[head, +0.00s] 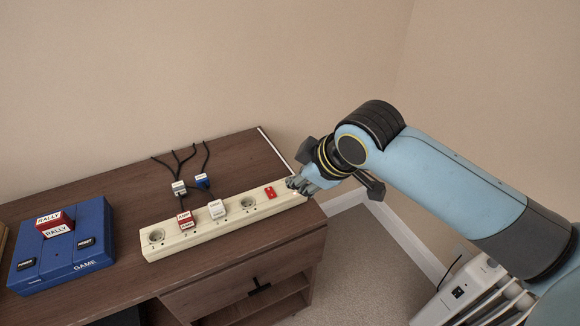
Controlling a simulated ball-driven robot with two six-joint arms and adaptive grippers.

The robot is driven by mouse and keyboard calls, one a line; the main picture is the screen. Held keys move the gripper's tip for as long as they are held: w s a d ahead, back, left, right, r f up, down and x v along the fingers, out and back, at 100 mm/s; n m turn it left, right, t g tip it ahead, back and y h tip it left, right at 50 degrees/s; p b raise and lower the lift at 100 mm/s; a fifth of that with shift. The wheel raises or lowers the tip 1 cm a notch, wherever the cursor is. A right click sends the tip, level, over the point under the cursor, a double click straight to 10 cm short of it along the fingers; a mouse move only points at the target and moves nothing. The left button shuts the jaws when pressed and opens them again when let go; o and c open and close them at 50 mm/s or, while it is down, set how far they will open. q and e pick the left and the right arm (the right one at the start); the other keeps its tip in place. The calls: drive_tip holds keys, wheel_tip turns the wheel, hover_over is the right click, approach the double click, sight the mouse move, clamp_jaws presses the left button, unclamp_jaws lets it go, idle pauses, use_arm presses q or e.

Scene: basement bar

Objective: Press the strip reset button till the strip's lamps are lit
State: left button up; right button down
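The cream power strip (205,230) lies along the front of the brown desk, with several round sockets. A red part (270,193), seemingly a switch, sits near its right end. No lit lamp can be made out. My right gripper (296,186) is at the strip's right end, just right of the red part, and covers that end. The reset button cannot be picked out and may be hidden there. I cannot tell whether the fingers touch the strip or how far apart they are. My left gripper is out of view.
A red-and-white plug (186,220) and a white plug (217,209) sit in the strip. Two loose plugs, one white (179,188) and one blue (202,181), lie behind it with black cords. A blue game box (60,262) with a red-and-white RALLY block (56,225) stands left.

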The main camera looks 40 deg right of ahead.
drive_tip(key=w+d+n+t, duration=0.2)
drive_tip(key=w+d, duration=0.3)
drive_tip(key=w, duration=0.5)
drive_tip(key=shift+f+n, duration=0.2)
drive_tip(key=shift+n, duration=0.1)
drive_tip(key=b, duration=0.8)
hover_over(288, 187)
wheel_tip(288, 187, down, 7)
drive_tip(key=shift+f, duration=0.9)
drive_tip(key=shift+f+b, duration=0.3)
drive_tip(key=shift+f, duration=0.15)
